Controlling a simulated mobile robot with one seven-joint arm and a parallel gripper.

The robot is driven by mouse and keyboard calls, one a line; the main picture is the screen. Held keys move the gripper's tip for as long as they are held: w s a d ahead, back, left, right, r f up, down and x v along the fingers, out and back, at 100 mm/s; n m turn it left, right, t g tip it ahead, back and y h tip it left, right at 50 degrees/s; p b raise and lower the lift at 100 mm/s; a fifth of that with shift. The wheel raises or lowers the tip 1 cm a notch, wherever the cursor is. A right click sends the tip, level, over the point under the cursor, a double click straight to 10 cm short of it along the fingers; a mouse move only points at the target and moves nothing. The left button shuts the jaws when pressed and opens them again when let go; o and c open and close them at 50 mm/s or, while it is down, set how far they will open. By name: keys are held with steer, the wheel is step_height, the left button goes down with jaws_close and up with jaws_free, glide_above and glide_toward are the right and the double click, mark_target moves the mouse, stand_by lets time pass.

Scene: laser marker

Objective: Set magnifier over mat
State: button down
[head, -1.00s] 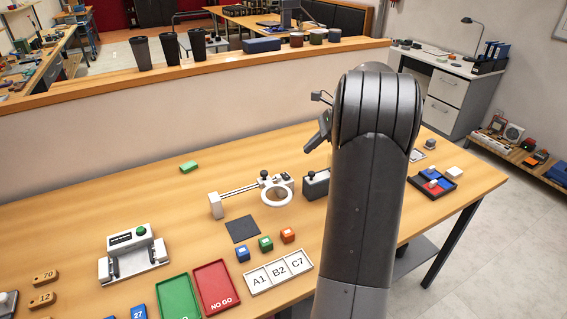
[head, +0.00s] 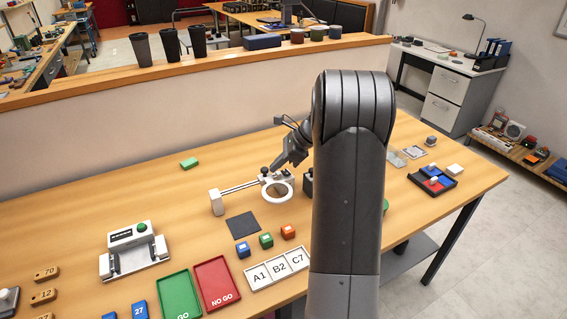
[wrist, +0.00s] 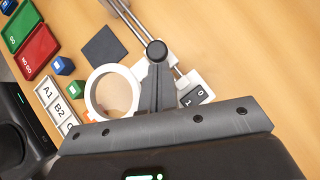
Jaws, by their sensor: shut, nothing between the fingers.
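The magnifier (head: 279,201) is a white ring on a carriage with a black knob (head: 264,171), set on a metal rail that runs left to a white end block (head: 215,203). In the wrist view its ring (wrist: 91,98) lies left of the knob (wrist: 157,50). The dark square mat (head: 242,226) lies flat on the table in front and to the left of the ring, apart from it; it also shows in the wrist view (wrist: 105,45). My gripper (head: 270,171) is shut and empty, its fingertips right at the knob; I cannot tell whether they touch it.
Blue, green and orange cubes (head: 266,240) stand in front of the mat, beside the A1 B2 C7 tray (head: 280,270). Red (head: 216,283) and green trays are further left. A dark block (head: 308,184) stands right of the ring, partly behind my arm. The table behind the rail is mostly clear.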

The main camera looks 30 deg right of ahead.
steer(key=a, duration=1.2)
steer(key=shift+a, duration=0.15)
step_height(320, 180, up, 8)
glide_above(276, 185)
steer(key=shift+r, duration=0.2)
stand_by(0.4)
